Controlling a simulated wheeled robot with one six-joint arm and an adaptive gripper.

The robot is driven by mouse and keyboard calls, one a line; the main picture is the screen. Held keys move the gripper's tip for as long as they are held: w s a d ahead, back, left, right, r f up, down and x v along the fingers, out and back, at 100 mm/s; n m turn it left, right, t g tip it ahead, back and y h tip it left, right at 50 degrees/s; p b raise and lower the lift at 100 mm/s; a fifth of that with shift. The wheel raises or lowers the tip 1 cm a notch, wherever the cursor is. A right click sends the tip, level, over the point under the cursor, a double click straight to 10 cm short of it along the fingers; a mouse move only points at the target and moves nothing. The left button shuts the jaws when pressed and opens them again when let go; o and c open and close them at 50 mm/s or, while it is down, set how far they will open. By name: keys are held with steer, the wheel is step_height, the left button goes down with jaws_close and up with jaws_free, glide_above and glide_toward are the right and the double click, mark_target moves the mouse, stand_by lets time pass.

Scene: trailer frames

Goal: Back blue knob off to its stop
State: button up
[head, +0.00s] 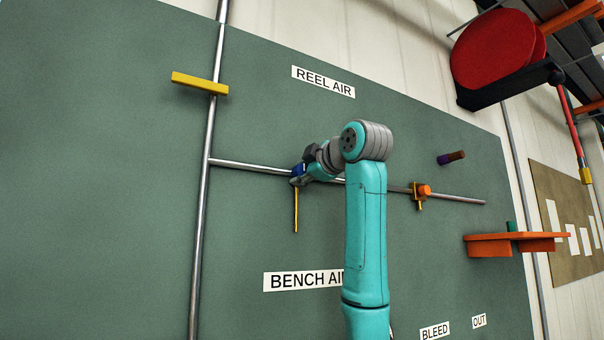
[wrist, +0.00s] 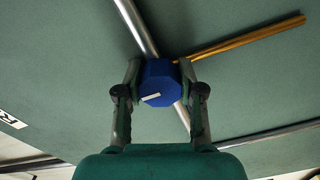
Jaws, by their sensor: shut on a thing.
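The blue knob (wrist: 158,82) is a faceted knob with a white mark on its face, set on a metal pipe. In the wrist view my gripper (wrist: 159,85) has one finger on each side of it and is shut on it. In the head view the blue knob (head: 298,170) shows only in part behind my gripper (head: 299,178). A thin yellow bar (head: 296,210) hangs down from the knob's place; it also shows in the wrist view (wrist: 245,41), running up to the right.
A yellow handle (head: 200,83) sits on the upright pipe (head: 206,130). An orange knob (head: 424,190) is on the cross pipe to the right. A purple and brown peg (head: 451,158) juts from the green panel. An orange shelf (head: 518,238) and a red reel (head: 492,50) stand further right.

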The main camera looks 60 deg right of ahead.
steer(key=o, duration=1.2)
steer(key=shift+c, duration=0.2)
steer(key=v, duration=1.2)
steer(key=shift+s, duration=0.1)
